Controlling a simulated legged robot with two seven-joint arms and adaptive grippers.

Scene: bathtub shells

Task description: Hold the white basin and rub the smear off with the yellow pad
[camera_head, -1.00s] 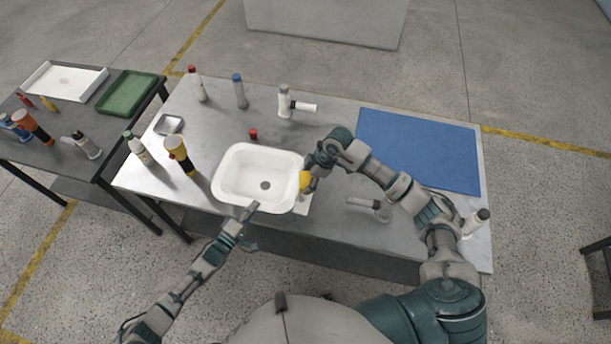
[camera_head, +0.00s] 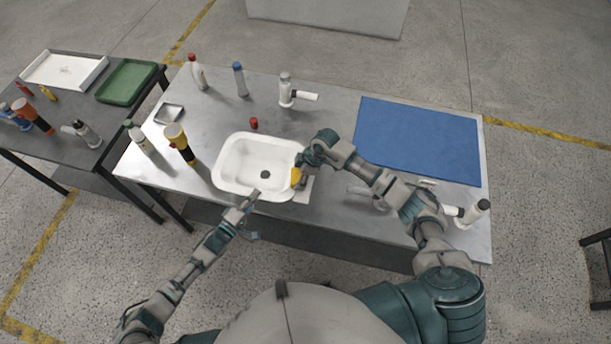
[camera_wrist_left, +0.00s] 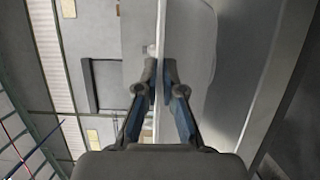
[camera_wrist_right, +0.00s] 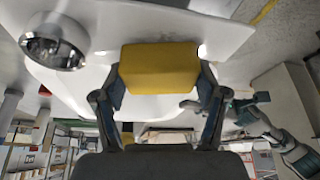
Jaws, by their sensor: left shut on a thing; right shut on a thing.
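The white basin (camera_head: 233,172) sits on the metal table near its front edge, with a dark drain in its floor. My left gripper (camera_head: 250,203) is shut on the basin's near rim; the left wrist view shows its fingers (camera_wrist_left: 160,72) on either side of a thin wall. My right gripper (camera_head: 301,168) is shut on the yellow pad (camera_head: 296,177) at the basin's right rim. In the right wrist view the pad (camera_wrist_right: 159,68) is between the fingers, with the white basin behind it. I cannot make out a smear.
A blue mat (camera_head: 418,140) covers the table's back right.

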